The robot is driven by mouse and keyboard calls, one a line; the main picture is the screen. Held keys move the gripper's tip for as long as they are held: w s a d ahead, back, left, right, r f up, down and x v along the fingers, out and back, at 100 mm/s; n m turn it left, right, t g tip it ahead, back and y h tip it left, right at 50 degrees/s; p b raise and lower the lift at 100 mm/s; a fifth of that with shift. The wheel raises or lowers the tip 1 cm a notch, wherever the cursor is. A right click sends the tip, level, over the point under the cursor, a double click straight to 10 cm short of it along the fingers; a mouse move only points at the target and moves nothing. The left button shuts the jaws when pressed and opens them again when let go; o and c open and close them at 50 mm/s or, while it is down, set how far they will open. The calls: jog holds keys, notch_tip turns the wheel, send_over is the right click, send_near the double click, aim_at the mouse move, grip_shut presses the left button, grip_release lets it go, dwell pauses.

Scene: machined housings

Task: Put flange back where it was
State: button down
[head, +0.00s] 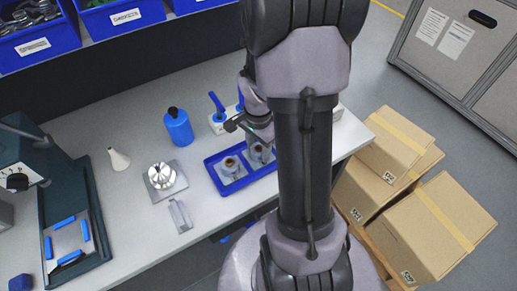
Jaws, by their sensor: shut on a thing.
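My gripper (256,132) is over the back right of a blue tray (221,187), partly hidden by my arm. It is shut on a grey metal part (261,153), which is in or just above the tray; I cannot tell which. The picture is too small to say surely that this part is the flange. A similar grey part with a brown round opening (231,167) stands in the tray's left side. A shiny stepped round metal piece (161,177) sits on a square grey plate (153,194) left of the tray. My arm hides the tray's right end.
A blue bottle (179,129), a white cone-shaped bottle (118,159) and a grey block (180,216) stand on the bench (128,239). A dark green press-like fixture (88,215) is at left. Blue bins (124,18) are behind. Cardboard boxes (430,225) stand at right.

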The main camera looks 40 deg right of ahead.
aim_at(258, 149)
jog(key=shift+f, duration=0.15)
jog(key=c, duration=0.7)
grip_release()
jog(key=shift+c, duration=0.2)
notch_tip(258, 149, up, 13)
jog(key=p, duration=0.5)
jog(key=a+r+n+t, duration=0.3)
jog(key=a+r+n, duration=0.3)
jog(key=a+r, duration=0.45)
jog(key=s+a+r+n+t+y, duration=0.1)
jog(key=s+a+r+n, duration=0.1)
jog(key=s+a+n, duration=0.35)
jog(key=s+a+r+n+t+y, duration=0.1)
jog(key=s+a+r+n+t, duration=0.1)
jog(key=a, duration=0.6)
notch_tip(258, 149, down, 4)
jog(key=b, duration=0.4)
jog(key=shift+w+d+b, duration=0.1)
jog(key=shift+w+b, duration=0.05)
jog(key=shift+b, duration=0.15)
